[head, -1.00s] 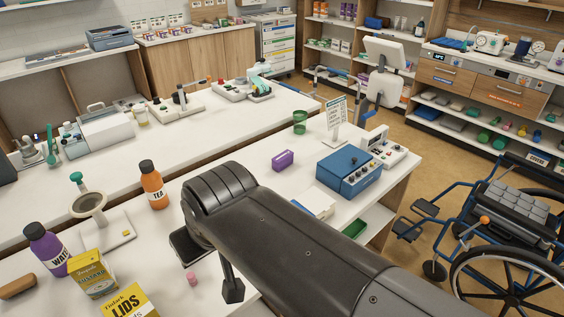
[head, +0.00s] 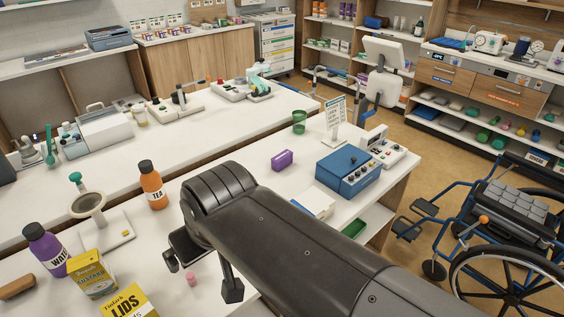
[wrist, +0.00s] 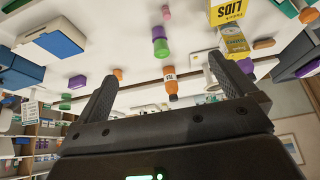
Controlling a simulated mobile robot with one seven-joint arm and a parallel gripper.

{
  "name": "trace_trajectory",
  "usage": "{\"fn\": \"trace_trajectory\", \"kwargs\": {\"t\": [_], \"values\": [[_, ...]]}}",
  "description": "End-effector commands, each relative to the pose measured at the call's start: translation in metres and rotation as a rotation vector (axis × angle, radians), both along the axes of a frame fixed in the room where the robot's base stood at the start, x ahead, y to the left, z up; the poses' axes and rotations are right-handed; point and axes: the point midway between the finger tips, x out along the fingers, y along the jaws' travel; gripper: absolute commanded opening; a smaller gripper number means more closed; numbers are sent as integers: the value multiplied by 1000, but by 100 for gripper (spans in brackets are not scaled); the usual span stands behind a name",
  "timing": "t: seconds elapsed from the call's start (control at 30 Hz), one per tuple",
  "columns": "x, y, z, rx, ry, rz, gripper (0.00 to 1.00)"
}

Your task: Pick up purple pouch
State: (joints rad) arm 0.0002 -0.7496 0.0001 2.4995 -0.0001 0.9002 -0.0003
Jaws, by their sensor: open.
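A small purple block-like thing (head: 282,160), which looks like the pouch, lies on the white counter left of the blue box. It appears in the wrist view as a small purple patch (wrist: 78,82), outside my left finger. My gripper (wrist: 164,65) is open, with nothing between its fingers. In the head view my arm hides most of it, and a dark part shows above the counter, nearer than the pouch and to its left. A purple-and-green thing (wrist: 160,41) also shows in the wrist view. My arm hides it in the head view.
An orange tea bottle (head: 152,186), a purple bottle (head: 46,250), a mustard box (head: 92,275) and a pink piece (head: 191,279) stand on the left part. A blue box (head: 349,171), a green cup (head: 299,122) and a sign (head: 337,118) are near the pouch. Bare counter surrounds the pouch.

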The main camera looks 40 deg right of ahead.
Motion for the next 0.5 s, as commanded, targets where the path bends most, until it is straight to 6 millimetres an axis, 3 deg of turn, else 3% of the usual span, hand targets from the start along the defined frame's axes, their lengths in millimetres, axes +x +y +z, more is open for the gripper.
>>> {"fn": "trace_trajectory", "kwargs": {"t": [0.17, 0.5], "values": [[16, -5, 12, -25, 16, 2, 100], [112, -37, 61, -147, 117, 36, 100]]}}
